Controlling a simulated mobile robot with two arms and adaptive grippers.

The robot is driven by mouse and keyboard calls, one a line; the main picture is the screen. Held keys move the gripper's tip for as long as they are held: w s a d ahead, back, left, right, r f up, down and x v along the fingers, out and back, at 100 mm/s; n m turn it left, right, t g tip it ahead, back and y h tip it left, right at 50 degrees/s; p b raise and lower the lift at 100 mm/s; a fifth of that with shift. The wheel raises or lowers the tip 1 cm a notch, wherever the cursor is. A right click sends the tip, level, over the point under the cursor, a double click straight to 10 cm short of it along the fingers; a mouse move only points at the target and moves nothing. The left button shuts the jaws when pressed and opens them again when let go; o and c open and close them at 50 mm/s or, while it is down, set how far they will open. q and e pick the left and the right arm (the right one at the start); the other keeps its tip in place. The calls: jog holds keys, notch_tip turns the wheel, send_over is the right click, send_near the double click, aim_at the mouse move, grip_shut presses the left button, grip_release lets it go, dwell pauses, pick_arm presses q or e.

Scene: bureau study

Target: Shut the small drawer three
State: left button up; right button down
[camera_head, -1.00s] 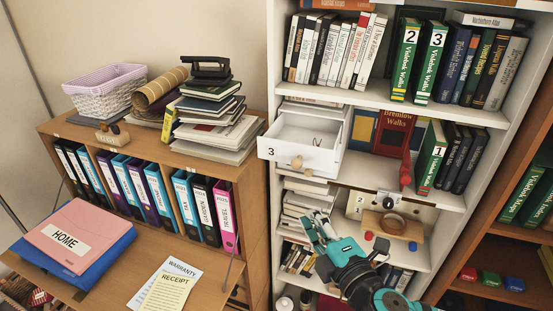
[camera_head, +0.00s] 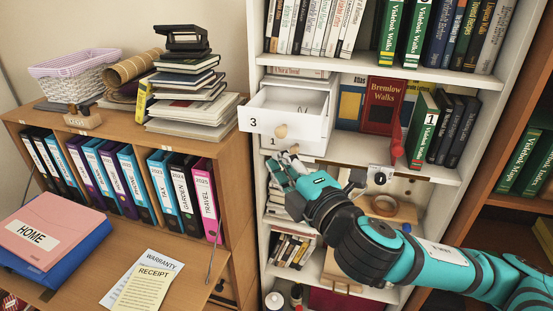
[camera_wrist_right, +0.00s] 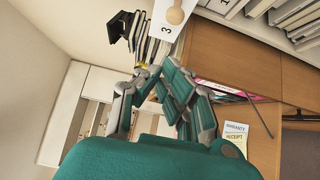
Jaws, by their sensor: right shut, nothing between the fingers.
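The small drawer three (camera_head: 255,122), white with a "3" and a round wooden knob (camera_head: 281,131), stands pulled out from the white bookcase. A paper and what looks like a small item lie inside it. A drawer front marked "1" (camera_head: 273,142) shows just below. My right gripper (camera_head: 283,160) is shut and empty, just below and in front of the drawer front. The head view does not settle whether it touches. In the right wrist view the drawer's front (camera_wrist_right: 167,28) is beyond the closed fingertips (camera_wrist_right: 150,75), apart from them. My left gripper is not in view.
A wooden desk unit (camera_head: 232,190) with binders and a book stack (camera_head: 195,110) stands close on the left.

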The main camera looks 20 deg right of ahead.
aim_at(295, 110)
pick_arm(q)
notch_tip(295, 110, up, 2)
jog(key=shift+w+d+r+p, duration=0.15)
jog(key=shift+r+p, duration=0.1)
jog(key=shift+p, duration=0.95)
pick_arm(e)
jog(key=w+d, duration=0.1)
jog(key=w, duration=0.7)
jog(key=shift+d, duration=0.2)
jog(key=shift+w, duration=0.1)
